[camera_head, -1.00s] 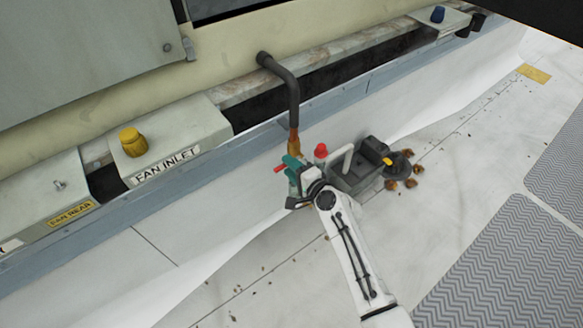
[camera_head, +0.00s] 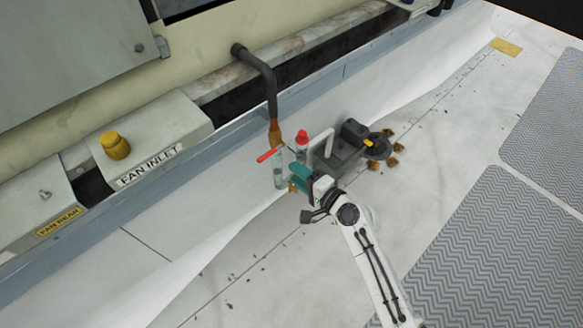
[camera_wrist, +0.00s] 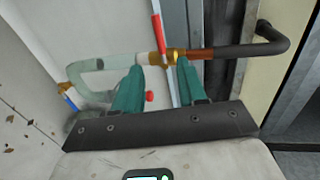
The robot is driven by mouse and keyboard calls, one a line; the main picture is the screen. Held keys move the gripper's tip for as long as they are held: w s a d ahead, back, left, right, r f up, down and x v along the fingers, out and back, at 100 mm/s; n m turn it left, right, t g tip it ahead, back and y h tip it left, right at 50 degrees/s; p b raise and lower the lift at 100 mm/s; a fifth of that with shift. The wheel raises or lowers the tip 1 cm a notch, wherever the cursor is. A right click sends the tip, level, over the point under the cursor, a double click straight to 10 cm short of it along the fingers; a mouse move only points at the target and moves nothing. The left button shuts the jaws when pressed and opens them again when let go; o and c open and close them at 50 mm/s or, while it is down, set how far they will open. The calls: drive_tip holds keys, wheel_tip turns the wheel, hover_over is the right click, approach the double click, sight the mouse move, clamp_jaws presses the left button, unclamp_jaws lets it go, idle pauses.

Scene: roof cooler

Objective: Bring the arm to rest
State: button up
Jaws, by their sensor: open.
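My gripper (camera_head: 296,183) is open, its two teal fingers spread with nothing between them. It is at the near side of the pipework and seems apart from it. In the wrist view the gripper (camera_wrist: 160,75) faces a horizontal pipe run that passes beyond its fingertips. A red valve handle (camera_head: 268,156) sits there on a brass fitting (camera_wrist: 172,56). A clear bent tube (camera_wrist: 92,70) runs left from the fitting, and its lower part is partly hidden by the left finger. My white arm reaches in from the lower right.
A dark pipe (camera_head: 262,70) comes down from the cooler wall. A grey pump-like unit (camera_head: 345,150), a red cap (camera_head: 302,137) and a white pipe (camera_head: 321,145) stand close by. Brown leaves (camera_head: 392,160) lie beside a drain. Open roof and grey walkway mats (camera_head: 490,250) lie to the right.

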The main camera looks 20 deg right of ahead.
idle(0.6)
drive_tip(key=s+d+f+n+g+h, duration=0.1)
drive_tip(key=s+d+n+g+h, duration=0.15)
drive_tip(key=s+n+g, duration=0.85)
drive_tip(key=s+d+n+g+h, duration=0.2)
drive_tip(key=s+d+n, duration=0.1)
drive_tip(key=s, duration=1.7)
wheel_tip(320, 180, up, 23)
drive_tip(key=s+g+p, duration=0.1)
drive_tip(key=p, duration=2.1)
drive_tip(key=shift+d, duration=0.45)
drive_tip(key=shift+s+h, duration=0.1)
drive_tip(key=shift+h, duration=0.15)
